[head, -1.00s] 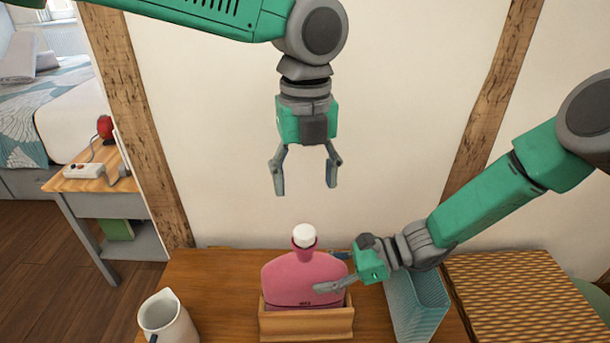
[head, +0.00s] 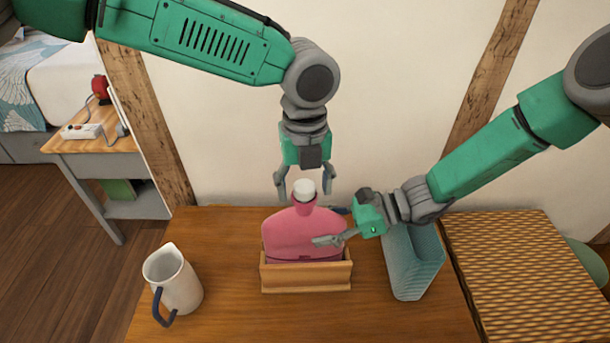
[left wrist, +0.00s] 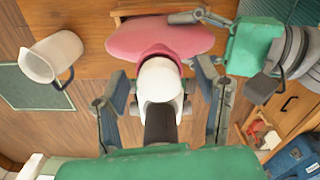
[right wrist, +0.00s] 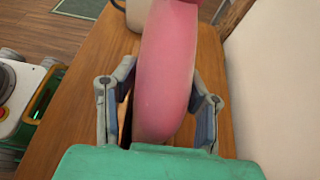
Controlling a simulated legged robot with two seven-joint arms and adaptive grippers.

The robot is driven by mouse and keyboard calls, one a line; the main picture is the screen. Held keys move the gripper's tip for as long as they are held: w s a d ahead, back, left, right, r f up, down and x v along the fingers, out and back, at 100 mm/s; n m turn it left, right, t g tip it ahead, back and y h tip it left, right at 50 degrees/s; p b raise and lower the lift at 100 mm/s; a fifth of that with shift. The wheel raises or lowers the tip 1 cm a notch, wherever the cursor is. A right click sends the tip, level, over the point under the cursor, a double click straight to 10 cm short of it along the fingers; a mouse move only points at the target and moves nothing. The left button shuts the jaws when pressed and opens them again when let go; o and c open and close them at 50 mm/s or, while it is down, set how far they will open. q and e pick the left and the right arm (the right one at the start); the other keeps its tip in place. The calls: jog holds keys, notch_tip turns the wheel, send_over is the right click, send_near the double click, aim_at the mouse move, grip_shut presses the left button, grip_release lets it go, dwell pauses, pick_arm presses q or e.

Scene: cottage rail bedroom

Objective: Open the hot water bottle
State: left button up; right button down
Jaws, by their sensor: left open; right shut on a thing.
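The pink hot water bottle (head: 295,235) stands upright in a wooden holder (head: 305,278) on the table. Its white cap (head: 304,188) is on the neck. My left gripper (head: 303,190) is open, pointing down, with its fingers on either side of the cap. In the left wrist view the cap (left wrist: 160,85) sits between the open fingers (left wrist: 165,100), with gaps at both sides. My right gripper (head: 335,226) comes in from the right and is shut on the bottle's body. The right wrist view shows the pink body (right wrist: 165,75) between its fingers (right wrist: 160,105).
A white jug (head: 175,280) with a dark handle stands left on the table (head: 225,235). A teal ribbed container (head: 415,265) and a woven surface (head: 525,265) are to the right. The wall (head: 390,100) rises close behind. Bare table lies between jug and holder.

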pick_arm(q)
grip_shut()
jog(key=n, duration=0.5)
jog(key=shift+n, duration=0.3)
jog(key=n, duration=0.5)
jog(key=shift+n, duration=0.4)
jog(key=n, duration=0.8)
jog(key=shift+s+d+n, duration=0.1)
jog(key=shift+d+n, duration=0.05)
jog(key=shift+n, duration=0.15)
